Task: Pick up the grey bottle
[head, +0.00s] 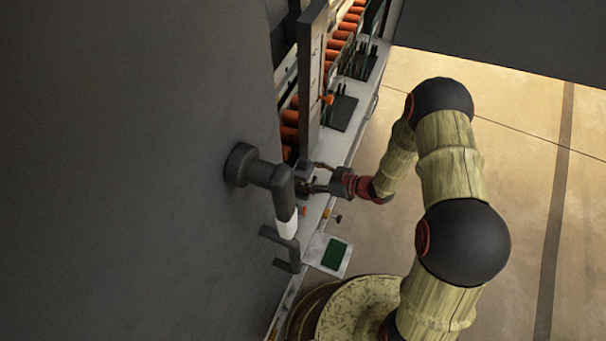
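My gripper (310,178) reaches left over the narrow light ledge, at the end of my arm. Its two fingers show as small dark shapes with a gap between them, pointing toward the grey wall. Their tips are close to a dark grey bent pipe (262,173) and partly lost against dark parts behind it. I cannot make out a grey bottle for sure. It may be hidden behind the pipe or by the fingers. Whether the fingers hold anything is too small to tell.
A large grey wall (130,170) fills the left. A tall grey upright panel (311,80) stands just beyond my gripper. Orange rollers (331,55) and dark racks (342,112) line the ledge (359,128). A green pad (335,254) lies nearer. Floor (535,110) at right is clear.

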